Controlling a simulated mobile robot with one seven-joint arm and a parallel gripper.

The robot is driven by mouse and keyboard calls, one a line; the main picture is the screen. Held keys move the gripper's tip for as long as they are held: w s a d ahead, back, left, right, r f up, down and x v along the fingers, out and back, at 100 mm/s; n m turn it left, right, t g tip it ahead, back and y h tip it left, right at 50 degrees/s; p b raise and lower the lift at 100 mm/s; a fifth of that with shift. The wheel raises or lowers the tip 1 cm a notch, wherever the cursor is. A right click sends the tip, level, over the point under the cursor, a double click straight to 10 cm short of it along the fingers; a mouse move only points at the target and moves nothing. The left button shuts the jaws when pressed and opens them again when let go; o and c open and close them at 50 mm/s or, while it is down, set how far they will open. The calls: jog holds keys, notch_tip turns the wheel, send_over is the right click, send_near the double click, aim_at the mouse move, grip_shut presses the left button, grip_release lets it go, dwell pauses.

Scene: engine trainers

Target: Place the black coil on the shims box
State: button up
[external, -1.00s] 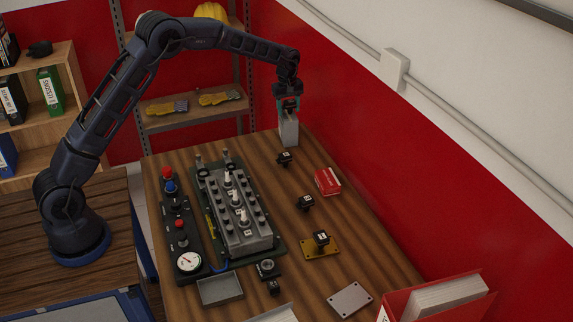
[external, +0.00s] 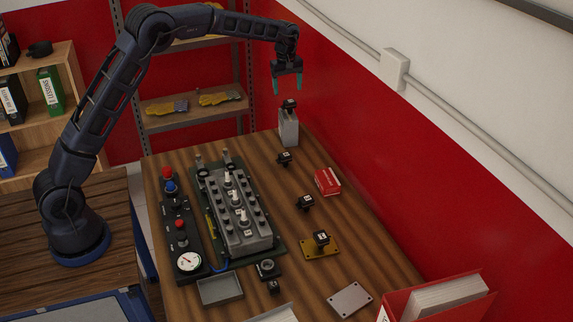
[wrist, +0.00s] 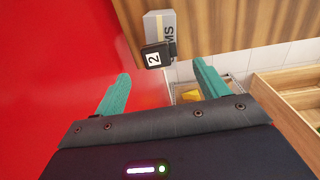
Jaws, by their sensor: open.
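The grey shims box (external: 289,128) stands upright at the far right corner of the table. A black coil (external: 289,103) sits on top of it. In the wrist view the coil (wrist: 153,58) shows a white "2" label, and part of the shims box (wrist: 160,22) shows the letters "MS". My gripper (external: 288,89) is open and empty just above the coil, clear of it. In the wrist view the teal fingers of my gripper (wrist: 160,75) are spread wide, with the coil showing beyond them. The coil's underside is hidden.
More black coils stand on the table, one near the box (external: 284,158), one mid-table (external: 305,202) and one on a yellow plate (external: 312,250). A red box (external: 327,181) lies right. The engine block (external: 240,222) fills the middle. The red wall (external: 350,150) is close by.

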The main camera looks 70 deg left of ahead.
aim_at(287, 102)
jog(key=shift+s+r, duration=0.1)
jog(key=shift+r, duration=1.35)
jog(key=s+d+r+m+t, duration=0.1)
jog(key=s+d+r+m, duration=0.2)
jog(key=s+d+r, duration=0.45)
jog(key=s+d+r+m, duration=0.3)
jog(key=s+d+r, duration=0.1)
jog(key=s, duration=0.6)
jog(key=s+d+r+m+t, duration=0.1)
jog(key=s+d+r+m, duration=0.1)
jog(key=s+d+r, duration=0.5)
jog(key=s+d+f+m, duration=0.3)
jog(key=s, duration=0.8)
jog(key=s+d+f+m+t, duration=0.1)
jog(key=s+d+f+m, duration=0.1)
jog(key=s, duration=0.9)
jog(key=s+d+f+m+t, duration=0.1)
jog(key=s+d+f+m, duration=0.2)
jog(key=s, duration=0.8)
jog(key=shift+d+f+m, duration=0.35)
jog(key=shift+d+m, duration=0.35)
jog(key=shift+m, duration=0.3)
